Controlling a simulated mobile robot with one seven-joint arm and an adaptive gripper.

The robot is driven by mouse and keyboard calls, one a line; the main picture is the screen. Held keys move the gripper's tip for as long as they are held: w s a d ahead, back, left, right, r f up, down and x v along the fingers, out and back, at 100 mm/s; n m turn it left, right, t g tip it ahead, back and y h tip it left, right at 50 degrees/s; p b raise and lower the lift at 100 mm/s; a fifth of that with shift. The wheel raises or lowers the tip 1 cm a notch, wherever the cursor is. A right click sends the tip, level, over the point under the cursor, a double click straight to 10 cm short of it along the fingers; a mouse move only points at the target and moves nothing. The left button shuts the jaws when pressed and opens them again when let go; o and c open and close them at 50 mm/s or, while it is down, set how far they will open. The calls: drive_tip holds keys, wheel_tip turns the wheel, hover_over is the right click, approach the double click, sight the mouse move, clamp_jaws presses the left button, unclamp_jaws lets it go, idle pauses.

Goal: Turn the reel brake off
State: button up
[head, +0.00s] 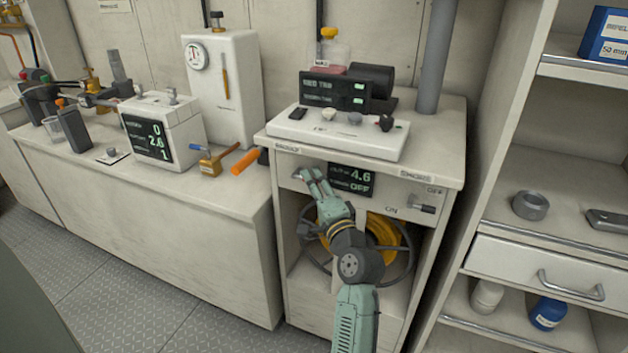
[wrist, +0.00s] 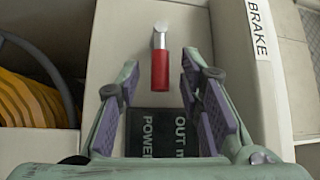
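The brake lever (wrist: 160,68), with a red grip on a metal stem, is on the cabinet's front panel beside the BRAKE label (wrist: 259,30). In the head view my gripper largely covers it. My gripper (head: 309,176) is at the panel's left end; in the wrist view its fingers (wrist: 160,78) are open on either side of the lever, with gaps showing on both sides. The reel (head: 388,240) with yellow hose is in the bay below, partly behind my arm. The display (head: 353,180) reads 4.6 and OFF.
Another lever (head: 422,208) sits at the panel's right end between ON and OFF marks. A white console (head: 340,133) stands on the cabinet top. An orange-handled tool (head: 245,161) lies on the left counter. Shelves (head: 545,170) stand to the right.

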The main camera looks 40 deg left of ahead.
drive_tip(key=shift+w+a, duration=0.1)
drive_tip(key=shift+a, duration=0.05)
clamp_jaws()
idle(0.4)
idle(0.5)
